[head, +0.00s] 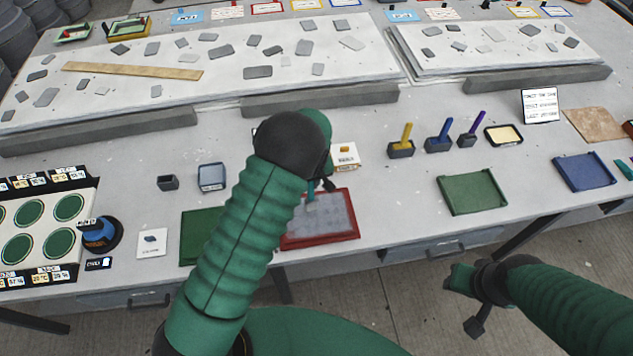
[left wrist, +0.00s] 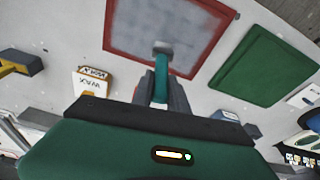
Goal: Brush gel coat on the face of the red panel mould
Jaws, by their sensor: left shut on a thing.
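The red panel mould (head: 347,232) lies flat near the front edge of the table, partly hidden behind my left arm. Its face is a patchy grey inside a red rim; it also shows at the top of the left wrist view (left wrist: 111,25). My left gripper (head: 322,183) is shut on a teal-handled brush (left wrist: 161,78).
A green panel (head: 196,236) lies just left of the mould. Another green panel (head: 472,193) and a blue one (head: 583,172) lie to the right. Yellow (head: 406,134), blue and purple brushes stand in holders behind.

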